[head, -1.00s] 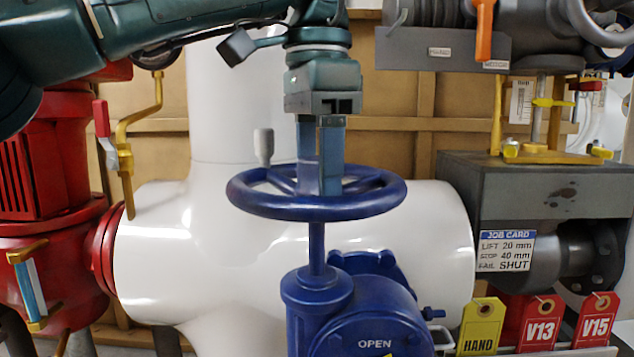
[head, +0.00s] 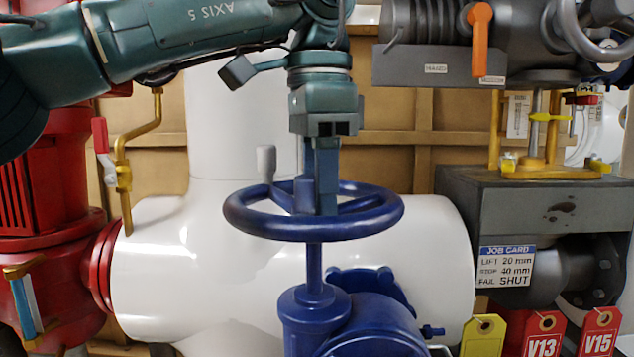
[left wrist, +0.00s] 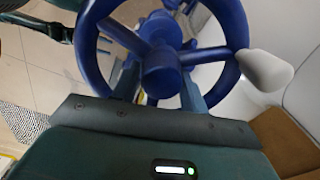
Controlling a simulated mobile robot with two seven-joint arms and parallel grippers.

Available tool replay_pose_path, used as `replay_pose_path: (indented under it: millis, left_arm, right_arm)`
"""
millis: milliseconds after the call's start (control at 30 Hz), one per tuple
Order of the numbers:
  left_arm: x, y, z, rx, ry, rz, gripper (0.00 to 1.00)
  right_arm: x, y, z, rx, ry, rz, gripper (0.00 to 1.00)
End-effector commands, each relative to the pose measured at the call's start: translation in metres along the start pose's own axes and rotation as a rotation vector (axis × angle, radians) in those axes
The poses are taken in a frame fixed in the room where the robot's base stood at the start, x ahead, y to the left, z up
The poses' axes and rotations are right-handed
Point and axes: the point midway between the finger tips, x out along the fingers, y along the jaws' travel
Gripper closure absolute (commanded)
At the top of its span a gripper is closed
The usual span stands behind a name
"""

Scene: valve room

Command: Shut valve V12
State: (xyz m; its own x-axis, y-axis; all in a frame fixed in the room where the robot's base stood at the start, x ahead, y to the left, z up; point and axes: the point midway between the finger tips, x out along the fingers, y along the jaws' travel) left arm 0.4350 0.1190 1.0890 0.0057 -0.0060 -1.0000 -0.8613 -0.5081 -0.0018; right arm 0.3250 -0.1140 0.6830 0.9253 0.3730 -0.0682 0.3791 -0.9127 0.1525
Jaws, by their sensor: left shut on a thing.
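A blue handwheel (head: 313,229) lies level above a blue valve body (head: 350,320), joined by a blue stem. My left gripper (head: 322,190) points down into the wheel from above and is shut on it around the middle. In the left wrist view the fingers (left wrist: 160,80) stand on either side of the hub of the handwheel (left wrist: 92,60), among the spokes. A grey knob (head: 266,162) stands up from the far left of the rim; it also shows in the left wrist view (left wrist: 265,70). No V12 label is readable. My right gripper is not in view.
White pipework (head: 170,250) stands behind the wheel. At right are a grey actuator, a job card (head: 506,266) reading "FAIL SHUT", a yellow tag (head: 482,337) and red tags V13 (head: 541,340) and V15 (head: 598,340).

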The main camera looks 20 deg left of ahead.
Motion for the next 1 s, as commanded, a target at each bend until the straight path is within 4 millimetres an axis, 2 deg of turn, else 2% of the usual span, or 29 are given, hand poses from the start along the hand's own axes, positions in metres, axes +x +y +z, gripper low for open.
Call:
replay_pose_path:
  millis: [100,300,533,800,1000]
  left_arm:
    - [-0.003,-0.001,0.005,0.211,-0.018,0.009,0.82]
    - [-0.001,-0.002,0.005,0.537,-0.018,0.009,0.82]
    - [-0.001,-0.003,0.005,0.705,-0.018,0.009,0.82]
    - [-0.003,-0.003,0.005,1.175,-0.014,0.015,0.82]
    - [-0.001,-0.004,0.005,1.323,-0.013,0.012,0.82]
  right_arm:
    - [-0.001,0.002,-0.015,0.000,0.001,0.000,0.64]
    - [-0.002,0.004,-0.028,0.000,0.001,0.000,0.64]
    - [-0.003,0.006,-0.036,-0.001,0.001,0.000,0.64]
    - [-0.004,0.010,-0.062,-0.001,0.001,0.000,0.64]
    - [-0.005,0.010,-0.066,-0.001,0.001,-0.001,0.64]
